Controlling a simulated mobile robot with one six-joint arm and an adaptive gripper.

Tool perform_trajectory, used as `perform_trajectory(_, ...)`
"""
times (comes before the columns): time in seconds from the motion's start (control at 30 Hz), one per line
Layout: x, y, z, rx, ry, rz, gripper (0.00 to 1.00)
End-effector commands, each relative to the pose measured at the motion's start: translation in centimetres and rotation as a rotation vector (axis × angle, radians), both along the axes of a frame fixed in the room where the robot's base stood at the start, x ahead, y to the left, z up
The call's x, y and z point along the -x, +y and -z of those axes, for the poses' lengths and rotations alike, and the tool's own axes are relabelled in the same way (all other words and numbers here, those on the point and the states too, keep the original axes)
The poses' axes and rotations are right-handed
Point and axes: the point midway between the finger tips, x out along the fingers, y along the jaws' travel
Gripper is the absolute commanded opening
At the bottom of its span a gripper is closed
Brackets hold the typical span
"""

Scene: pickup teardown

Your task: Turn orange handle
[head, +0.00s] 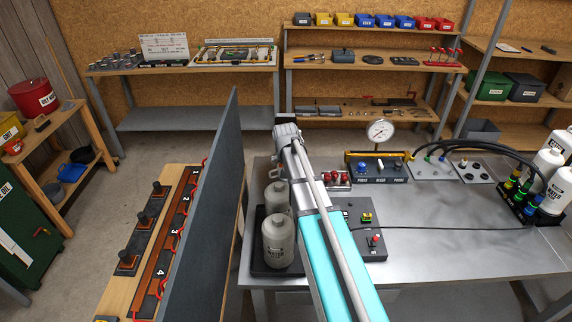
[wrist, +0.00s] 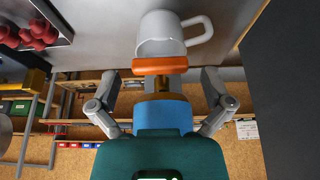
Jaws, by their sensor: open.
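The orange handle (wrist: 160,66) shows in the wrist view as a short rounded bar lying crosswise, just above a brass-coloured piece (wrist: 158,87). My gripper (wrist: 162,74) is open, with one finger on each side of the orange bar and a clear gap to each of its ends. I see no contact between fingers and handle. In the head view my gripper (head: 287,131) is at the far end of my arm, beside the top of the dark panel. My arm and gripper hide the orange handle there.
A white mug-like object (wrist: 160,30) stands right by the handle. The dark upright panel (head: 208,205) is close on the left in the head view. The metal table (head: 440,235) carries grey bottles (head: 279,240), a gauge (head: 381,132) and a red-knobbed block (head: 337,179). Its front right is mostly clear.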

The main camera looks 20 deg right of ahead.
Motion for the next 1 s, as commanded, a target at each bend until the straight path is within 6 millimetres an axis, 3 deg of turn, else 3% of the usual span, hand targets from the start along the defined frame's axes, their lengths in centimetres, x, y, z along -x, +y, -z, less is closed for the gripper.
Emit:
perform_trajectory(0.1,0.01,-0.01,-0.01,0.0,0.0,0.0,0.96)
perform_trajectory(0.4,0.0,0.0,-0.01,0.0,0.0,0.0,0.41)
perform_trajectory(0.5,0.0,0.0,-0.01,0.0,0.0,0.0,0.27)
perform_trajectory(1.0,-0.1,0.25,0.19,0.1,0.033,-0.001,0.27)
